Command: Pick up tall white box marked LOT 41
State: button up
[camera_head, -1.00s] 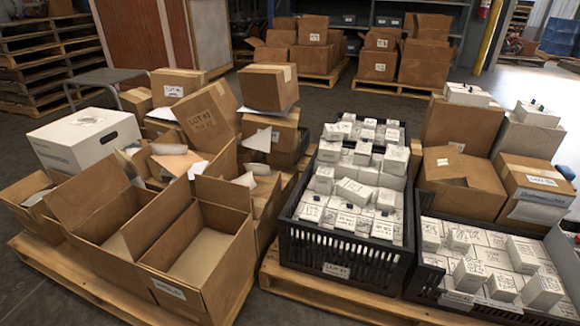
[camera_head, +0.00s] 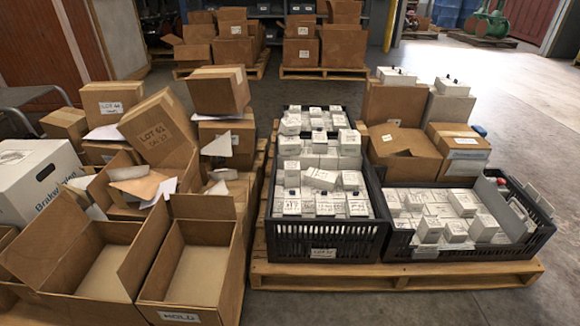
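I cannot make out a tall white box marked LOT 41; the markings on the small boxes are too small to read. Many small white boxes (camera_head: 321,180) with dark writing fill a long black crate (camera_head: 325,238) in the middle. More small white boxes (camera_head: 452,206) lie in a lower black crate (camera_head: 455,252) on the right. A large white box (camera_head: 38,178) with blue lettering stands at the left edge. A pale, upright box (camera_head: 446,106) stands behind the right crate with a white box (camera_head: 452,87) on top. My gripper is not in view.
A wooden pallet (camera_head: 400,278) bears the black crates. Open cardboard boxes (camera_head: 195,265) crowd the left, below a tilted carton (camera_head: 157,130). Loaded pallets (camera_head: 325,74) stand at the back. Concrete floor (camera_head: 540,130) is clear on the right and in front.

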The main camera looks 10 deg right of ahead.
aim_at(292, 168)
jog(key=i+l+u, duration=0.1)
jog(key=i+l, duration=0.15)
jog(key=i, duration=0.25)
jog(key=i+l, duration=0.25)
jog(key=i, duration=0.25)
jog(key=i+l+u, duration=0.15)
jog(key=i, duration=0.35)
jog(key=l, duration=0.1)
